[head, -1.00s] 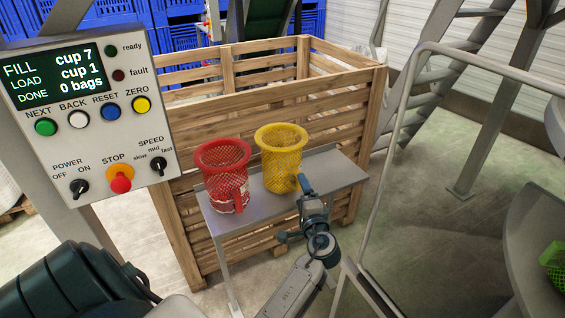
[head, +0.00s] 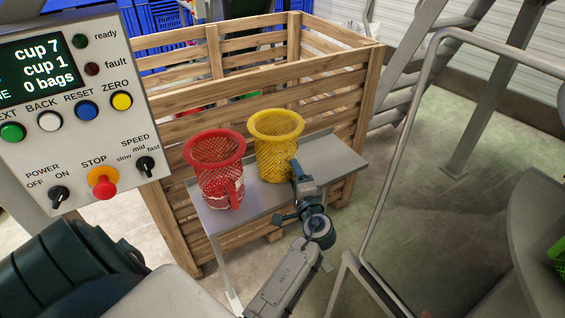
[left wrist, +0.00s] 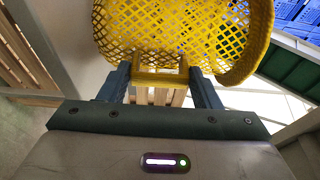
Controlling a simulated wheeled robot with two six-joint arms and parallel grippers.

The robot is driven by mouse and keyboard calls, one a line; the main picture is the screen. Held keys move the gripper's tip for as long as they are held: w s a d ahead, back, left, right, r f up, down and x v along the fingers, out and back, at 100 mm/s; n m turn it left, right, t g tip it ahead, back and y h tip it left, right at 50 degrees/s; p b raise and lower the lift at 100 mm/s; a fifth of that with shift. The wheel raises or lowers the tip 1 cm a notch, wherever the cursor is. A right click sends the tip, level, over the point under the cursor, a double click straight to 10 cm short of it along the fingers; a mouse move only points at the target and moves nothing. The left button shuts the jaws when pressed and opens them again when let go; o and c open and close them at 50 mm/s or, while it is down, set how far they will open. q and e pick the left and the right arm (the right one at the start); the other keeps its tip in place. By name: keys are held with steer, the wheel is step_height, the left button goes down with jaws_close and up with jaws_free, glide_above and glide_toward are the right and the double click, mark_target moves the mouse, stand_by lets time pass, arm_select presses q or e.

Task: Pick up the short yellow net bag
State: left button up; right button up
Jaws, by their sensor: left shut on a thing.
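The short yellow net bag (head: 277,150) is an open mesh cup with a flared rim and a side handle. It is upright at the grey shelf (head: 347,166); I cannot tell whether its base touches the shelf. My left gripper (head: 297,172) is at its front right side, shut on the handle. In the left wrist view, the yellow bag (left wrist: 165,30) fills the top, and its handle sits between the fingers of my left gripper (left wrist: 160,88). My right gripper is not in view.
A red net cup (head: 217,170) stands just left of the yellow bag on the shelf. A wooden slatted crate (head: 270,86) is close behind. A control panel (head: 78,110) stands at left. A grey metal rail (head: 416,110) rises at right.

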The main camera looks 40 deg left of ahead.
arm_select(q)
steer(key=shift+r, duration=0.35)
step_height(320, 180, up, 9)
steer(key=shift+b, duration=0.3)
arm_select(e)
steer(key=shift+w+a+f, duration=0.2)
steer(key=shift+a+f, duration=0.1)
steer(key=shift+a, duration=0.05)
arm_select(q)
steer(key=shift+r, duration=0.1)
steer(key=shift+o, duration=0.8)
steer(key=c, duration=0.3)
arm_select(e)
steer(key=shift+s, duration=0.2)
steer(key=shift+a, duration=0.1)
